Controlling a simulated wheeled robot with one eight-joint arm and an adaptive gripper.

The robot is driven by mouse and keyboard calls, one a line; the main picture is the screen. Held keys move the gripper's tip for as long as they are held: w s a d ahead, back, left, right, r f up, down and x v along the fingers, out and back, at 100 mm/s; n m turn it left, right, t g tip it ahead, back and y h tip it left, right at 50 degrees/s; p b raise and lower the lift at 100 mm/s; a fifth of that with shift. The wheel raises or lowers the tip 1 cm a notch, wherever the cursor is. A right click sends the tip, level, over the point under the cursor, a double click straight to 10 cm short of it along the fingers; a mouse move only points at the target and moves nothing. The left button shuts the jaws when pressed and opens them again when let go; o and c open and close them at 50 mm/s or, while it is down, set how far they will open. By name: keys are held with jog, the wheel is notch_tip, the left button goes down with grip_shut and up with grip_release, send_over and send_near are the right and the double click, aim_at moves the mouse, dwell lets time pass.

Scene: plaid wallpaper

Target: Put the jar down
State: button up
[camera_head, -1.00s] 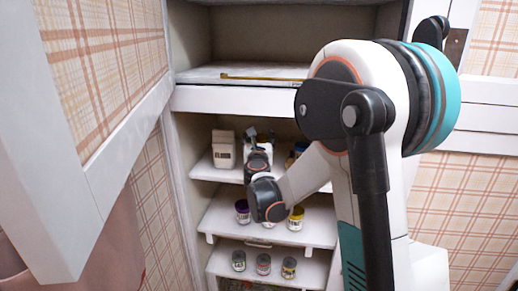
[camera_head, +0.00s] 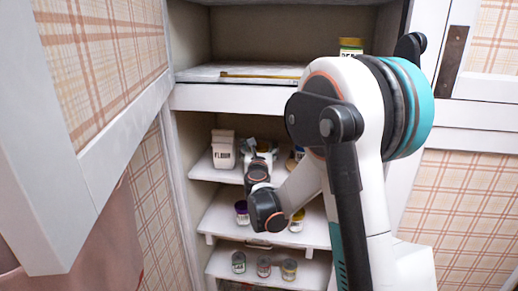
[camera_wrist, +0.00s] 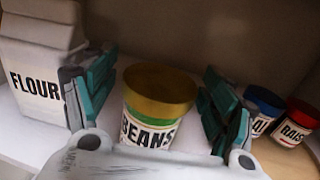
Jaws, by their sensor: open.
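A jar (camera_wrist: 150,128) labelled BEANS, with a gold top and a green band, stands upright on the shelf (camera_wrist: 22,135) in the wrist view. My gripper (camera_wrist: 158,84) is open, with one teal-padded finger on each side of the jar. A gap shows on the left side; contact on the right side is hard to tell. In the head view my gripper (camera_head: 260,152) is at the middle shelf of the cupboard, and my wrist hides most of the jar there.
A white FLOUR container (camera_wrist: 38,82) stands close to the left finger; it also shows in the head view (camera_head: 223,152). A blue-lidded jar (camera_wrist: 262,105) and a red-lidded RAISIN jar (camera_wrist: 294,125) stand right. Small jars (camera_head: 264,266) fill lower shelves. Another jar (camera_head: 351,47) stands on the upper shelf.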

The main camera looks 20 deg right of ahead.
jog(key=shift+r, duration=0.1)
jog(key=shift+s+a, duration=0.15)
jog(key=shift+s, duration=0.15)
jog(key=s+a+r+m+g+y+p, duration=0.1)
jog(key=s+a+m+g, duration=0.15)
jog(key=s+m, duration=0.8)
jog(key=s+a+m+g, duration=0.25)
jog(key=s+m, duration=0.55)
jog(key=s, duration=0.6)
jog(key=s+a+f+m+g+y, duration=0.2)
jog(key=s+a+m, duration=0.3)
jog(key=s, duration=0.3)
jog(key=s+a+f+m+g+y, duration=0.2)
jog(key=s+a+m+y, duration=0.2)
jog(key=s+m, duration=0.3)
jog(key=shift+s+a+f+y, duration=0.15)
jog(key=shift+s+a+y, duration=0.15)
jog(key=shift+s+a, duration=0.55)
jog(key=shift+m, duration=0.25)
